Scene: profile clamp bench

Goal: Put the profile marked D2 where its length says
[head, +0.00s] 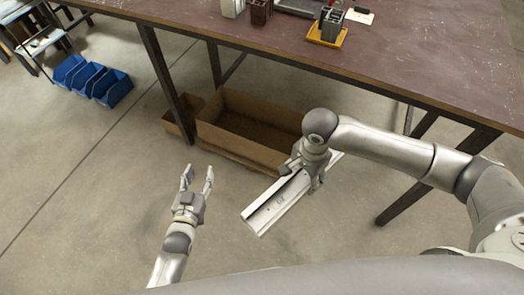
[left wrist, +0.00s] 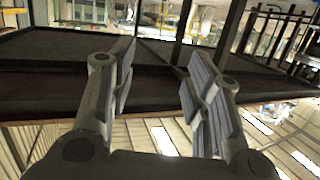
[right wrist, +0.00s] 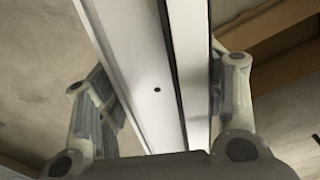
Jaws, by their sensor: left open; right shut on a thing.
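My right gripper (head: 312,176) is shut on a pale metal profile (head: 277,205), which it holds in the air in front of the bench, tilted with its near end to the lower left. A small dark marking shows on the profile's face, too small to read. In the right wrist view the profile (right wrist: 145,70) runs between the two fingers, with a small hole in its face. My left gripper (head: 197,180) is open and empty, left of the profile and apart from it. In the left wrist view its fingers (left wrist: 155,95) are spread with nothing between them.
A brown workbench (head: 420,60) spans the back, with a yellow tray (head: 340,38) of grey blocks on it. An open cardboard box (head: 235,140) lies on the floor under it, behind the profile. Blue bins (head: 92,80) stand far left.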

